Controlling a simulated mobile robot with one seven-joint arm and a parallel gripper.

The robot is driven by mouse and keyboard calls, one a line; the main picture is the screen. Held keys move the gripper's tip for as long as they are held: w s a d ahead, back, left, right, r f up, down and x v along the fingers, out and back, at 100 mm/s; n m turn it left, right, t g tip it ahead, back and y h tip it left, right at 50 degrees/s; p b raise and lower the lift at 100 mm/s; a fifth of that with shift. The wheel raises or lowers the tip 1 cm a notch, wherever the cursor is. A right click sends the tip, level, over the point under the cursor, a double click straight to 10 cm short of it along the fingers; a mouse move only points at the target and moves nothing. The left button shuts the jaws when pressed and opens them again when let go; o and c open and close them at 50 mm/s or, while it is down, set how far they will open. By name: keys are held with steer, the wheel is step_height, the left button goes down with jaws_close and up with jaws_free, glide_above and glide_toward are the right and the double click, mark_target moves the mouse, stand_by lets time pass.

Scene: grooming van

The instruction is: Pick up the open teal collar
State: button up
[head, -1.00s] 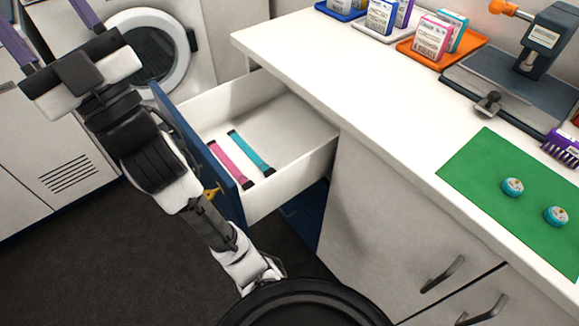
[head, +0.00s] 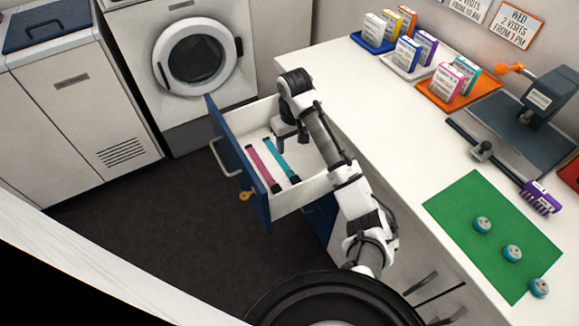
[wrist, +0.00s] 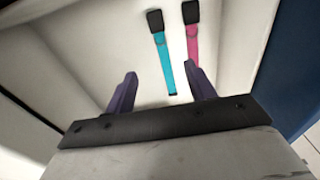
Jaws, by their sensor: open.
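The teal collar (head: 280,158) lies flat and straight on the white floor of the open drawer, beside a pink collar (head: 262,166). The teal collar also shows in the wrist view (wrist: 163,60), with a black end piece at the top. My gripper (wrist: 163,88) has its two purple fingers apart and nothing between them. The lower end of the teal strap shows in the gap between the fingers, nearer the right one. In the head view my gripper (head: 291,139) is over the drawer by the teal collar's far end. Its height above the drawer floor is unclear.
The drawer has a blue front (head: 234,165) and white side walls. The white counter (head: 400,130) rises right beside it, with a green mat (head: 485,245) and several boxes on trays. A washing machine (head: 190,60) stands behind; dark floor lies left.

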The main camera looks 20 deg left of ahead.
steer(key=f, duration=0.2)
steer(key=f+b, duration=0.1)
steer(key=f, duration=0.2)
steer(key=d+f, duration=0.1)
steer(key=f, duration=0.2)
steer(key=shift+s+b, duration=0.3)
steer(key=shift+b, duration=0.1)
steer(key=shift+a+f+p, duration=0.1)
steer(key=shift+f+p, duration=0.75)
steer(key=shift+f, duration=2.3)
steer(key=c, duration=1.1)
steer(key=shift+o, duration=0.2)
steer(key=shift+r, duration=0.2)
